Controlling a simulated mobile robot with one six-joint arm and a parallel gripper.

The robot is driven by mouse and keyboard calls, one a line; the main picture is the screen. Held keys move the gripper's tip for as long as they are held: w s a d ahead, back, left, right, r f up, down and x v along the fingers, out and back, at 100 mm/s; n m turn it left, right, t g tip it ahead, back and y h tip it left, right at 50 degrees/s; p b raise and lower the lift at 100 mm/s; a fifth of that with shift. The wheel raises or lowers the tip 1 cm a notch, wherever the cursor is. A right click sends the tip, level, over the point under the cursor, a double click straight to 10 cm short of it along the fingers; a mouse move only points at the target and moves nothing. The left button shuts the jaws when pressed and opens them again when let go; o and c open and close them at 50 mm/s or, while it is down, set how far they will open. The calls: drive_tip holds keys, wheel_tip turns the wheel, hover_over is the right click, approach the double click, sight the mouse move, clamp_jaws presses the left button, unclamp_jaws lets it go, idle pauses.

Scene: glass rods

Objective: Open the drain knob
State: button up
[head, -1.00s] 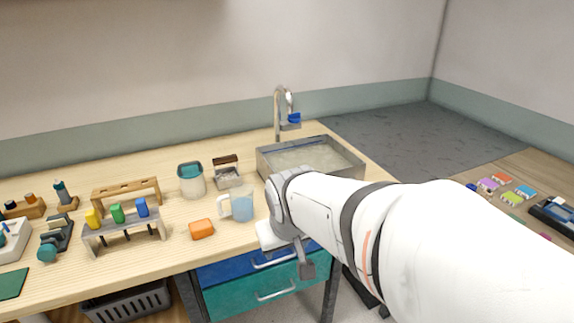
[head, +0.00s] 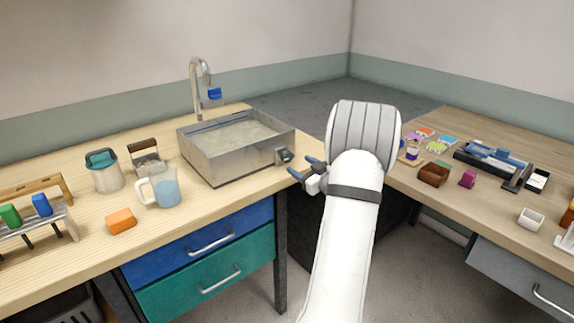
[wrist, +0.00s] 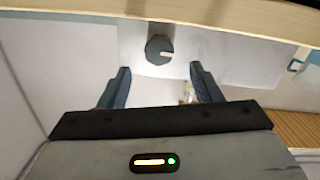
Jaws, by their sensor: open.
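The drain knob (head: 285,156) is a small dark knob on the right-hand side wall of the metal sink basin (head: 218,165). In the wrist view the knob (wrist: 159,50) is round and dark with a pale mark, and it shows ahead of and between the fingertips. My gripper (head: 304,168) is open and empty, just right of the knob and apart from it. Its two dark fingers also show in the wrist view (wrist: 160,70). The basin holds cloudy liquid.
A faucet (head: 200,85) with a blue handle stands behind the basin. A measuring jug (head: 166,190), a lidded canister (head: 104,172) and an orange sponge-like block (head: 121,221) sit left of it. A gap separates this bench from the right table (head: 480,208), which holds small items.

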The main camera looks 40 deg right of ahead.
sight(289, 158)
drive_tip(key=w, duration=0.7)
drive_tip(key=shift+w+d+f, duration=0.15)
drive_tip(key=shift+f, duration=0.05)
drive_tip(key=c, duration=1)
